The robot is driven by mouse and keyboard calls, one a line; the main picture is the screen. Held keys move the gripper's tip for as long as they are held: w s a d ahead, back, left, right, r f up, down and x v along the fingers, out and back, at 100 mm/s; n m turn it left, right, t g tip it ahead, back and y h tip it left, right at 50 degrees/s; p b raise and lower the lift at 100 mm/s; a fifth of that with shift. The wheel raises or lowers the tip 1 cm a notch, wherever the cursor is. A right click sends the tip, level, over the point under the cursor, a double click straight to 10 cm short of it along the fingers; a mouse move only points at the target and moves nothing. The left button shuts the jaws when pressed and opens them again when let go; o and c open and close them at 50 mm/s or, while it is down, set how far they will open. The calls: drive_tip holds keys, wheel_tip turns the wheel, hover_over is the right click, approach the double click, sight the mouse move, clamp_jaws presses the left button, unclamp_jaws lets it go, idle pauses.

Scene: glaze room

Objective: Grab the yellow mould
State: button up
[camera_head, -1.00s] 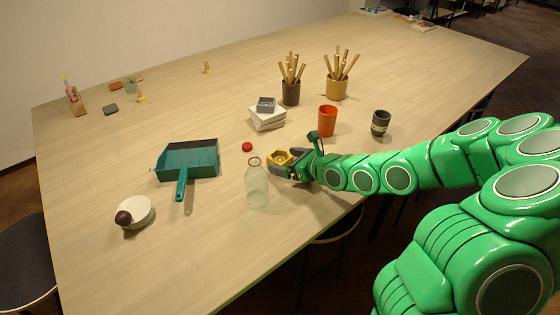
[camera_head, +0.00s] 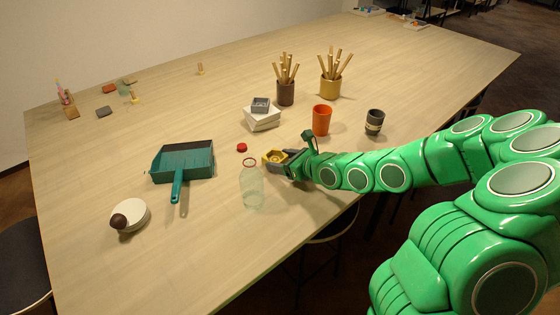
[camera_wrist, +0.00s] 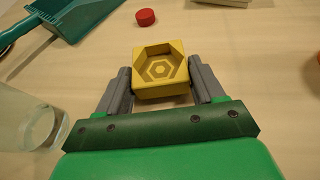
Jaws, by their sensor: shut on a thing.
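The yellow mould (camera_wrist: 161,70) is a small square block with a hexagonal hollow facing up. In the wrist view it sits between the two grey fingers of my gripper (camera_wrist: 162,88), which are shut on its sides. In the head view the yellow mould (camera_head: 274,158) shows at the end of my green arm, just right of the clear bottle, with my gripper (camera_head: 285,161) on its right side. I cannot tell whether the mould touches the table or is slightly above it.
A clear bottle (camera_head: 254,184) stands close left of my gripper. A red cap (camera_head: 242,147) lies behind it. A teal dustpan (camera_head: 183,162) lies further left. White blocks (camera_head: 262,119), an orange cup (camera_head: 321,120) and a dark cup (camera_head: 374,122) stand behind my arm.

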sight(282, 160)
drive_tip(key=shift+r, duration=4.85)
